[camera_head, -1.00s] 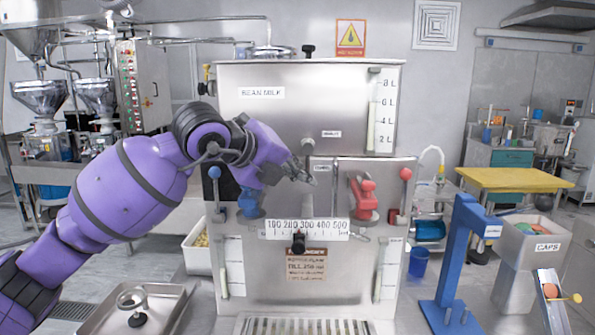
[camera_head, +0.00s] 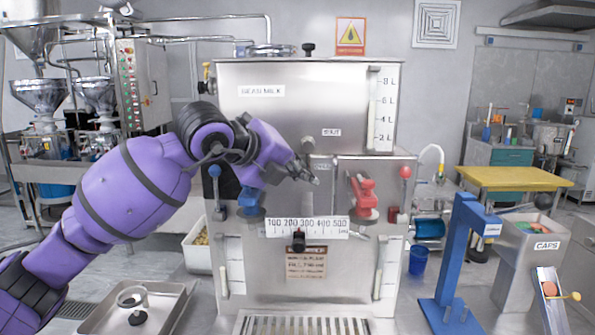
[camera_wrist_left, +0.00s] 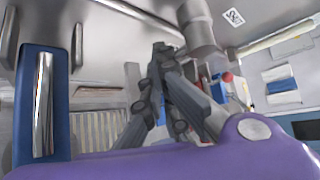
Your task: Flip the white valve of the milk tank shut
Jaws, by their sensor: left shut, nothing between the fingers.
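The steel milk tank (camera_head: 270,117), labelled BEAN MILK, stands in the middle of the head view. A short grey-white stub (camera_head: 308,143) sticks out low on its front, beside a small label. The stub also shows in the wrist view as a pale cylinder (camera_wrist_left: 198,25). I cannot tell a separate white valve handle or its position. My left gripper (camera_head: 315,179) is shut and empty, just below the stub. In the wrist view its fingertips (camera_wrist_left: 160,48) meet close to the cylinder; contact is unclear. My right gripper is not in view.
Below the tank, a filling unit carries a blue lever (camera_head: 214,172), a red valve (camera_head: 364,191), a red-knobbed lever (camera_head: 404,173) and a number scale (camera_head: 307,228). A blue stand (camera_head: 455,255) and caps bin (camera_head: 528,245) are at right. A metal tray (camera_head: 172,298) is at lower left.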

